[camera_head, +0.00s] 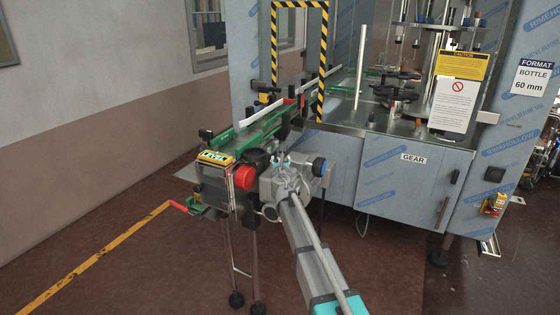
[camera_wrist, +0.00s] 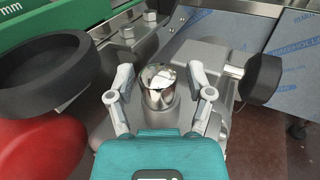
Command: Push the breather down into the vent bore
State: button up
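The breather (camera_wrist: 158,84) is a shiny, rounded metal cap in the middle of the wrist view. It stands on the grey cast gear housing (camera_wrist: 207,57), and the vent bore is hidden beneath it. My gripper (camera_wrist: 160,76) is open, with one finger on each side of the breather. Gaps show between the fingers and the cap in this view. In the head view my gripper (camera_head: 284,163) is over the housing at the conveyor's near end. The breather is too small to make out there.
A black round handwheel (camera_wrist: 52,72) and a red knob (camera_wrist: 38,147) stand close on the left. A black knob (camera_wrist: 261,78) on a metal shaft is at the right. The green-railed conveyor (camera_head: 262,128) runs back into the blue-filmed machine (camera_head: 385,170). Open floor lies in front.

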jog(key=shift+s, duration=0.15)
dwell(0.3)
jog(key=s+d, duration=0.1)
jog(key=s, duration=1)
jog(key=shift+s, duration=0.35)
jog(key=shift+d, duration=0.1)
jog(key=s+d+f+m+g+h+p, duration=0.1)
jog(key=s+d+m+g+h, duration=0.1)
jog(key=d+m, duration=0.35)
jog(key=s+d+f+m+g+h+p, duration=0.1)
jog(key=d+m+h, duration=0.2)
jog(key=d+m, duration=0.25)
jog(key=s+d+f+m+g+h, duration=0.2)
jog(key=d+m, duration=0.3)
jog(key=d, duration=0.2)
jog(key=s+d+f+m+g+p, duration=0.2)
jog(key=s+d+f+m+g, duration=0.4)
jog(key=s+m, duration=0.35)
jog(key=s+d+f+m+g+y+p, duration=0.1)
jog(key=s+m+g+y, duration=0.4)
jog(key=s+m, duration=0.6)
jog(key=s+f+g+p, duration=0.1)
jog(key=s+g, duration=0.1)
jog(key=s, duration=0.2)
jog(key=shift+s+f+m, duration=0.25)
jog(key=shift+s+m, duration=0.05)
jog(key=shift+m, duration=0.05)
